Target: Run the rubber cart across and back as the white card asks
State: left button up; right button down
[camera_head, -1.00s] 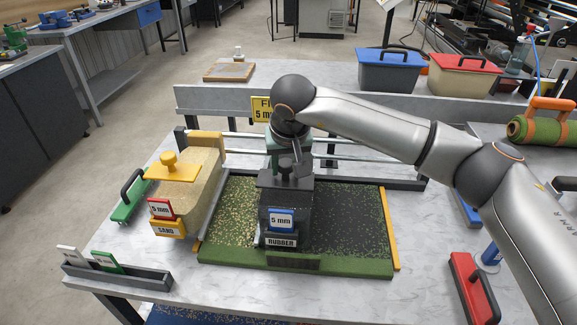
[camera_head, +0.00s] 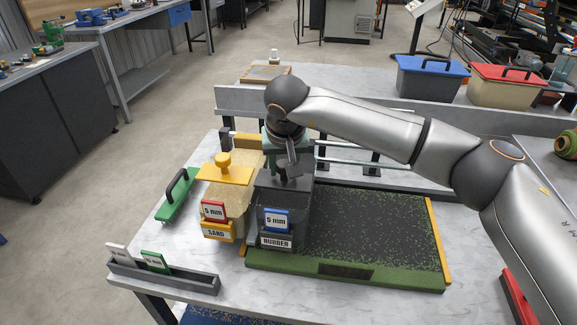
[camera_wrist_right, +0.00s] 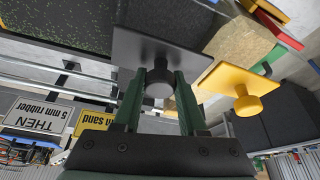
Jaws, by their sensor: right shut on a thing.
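The black rubber cart (camera_head: 285,215) bears a RUBBER label and a blue-framed 5 mm card. It sits at the left end of the green-edged turf (camera_head: 385,225), close beside the sand cart (camera_head: 228,190). Turf right of the cart looks dark with green flecks. My right gripper (camera_head: 287,172) is over the rubber cart; in the right wrist view its fingers (camera_wrist_right: 158,88) are shut on the cart's black knob. The white card (camera_wrist_right: 38,117) shows upside down there, reading "THEN 5 mm rubber", beside a yellow card (camera_wrist_right: 93,122) ending in "sand". My left gripper is not in view.
A yellow strip (camera_head: 438,240) edges the turf's right end. Rails (camera_head: 350,162) run behind the turf. Blue-lidded (camera_head: 430,80) and red-lidded (camera_head: 510,88) bins stand behind.

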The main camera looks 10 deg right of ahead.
jog(key=shift+w+a+r, duration=0.1)
jog(key=shift+a+r, duration=0.1)
jog(key=c, duration=0.9)
grip_release()
jog(key=shift+o, duration=1.3)
jog(key=shift+a, duration=0.15)
jog(key=shift+o, duration=0.9)
jog(key=shift+f, duration=0.15)
jog(key=v, duration=1.2)
jog(key=shift+s+r, duration=0.2)
jog(key=shift+r, duration=0.05)
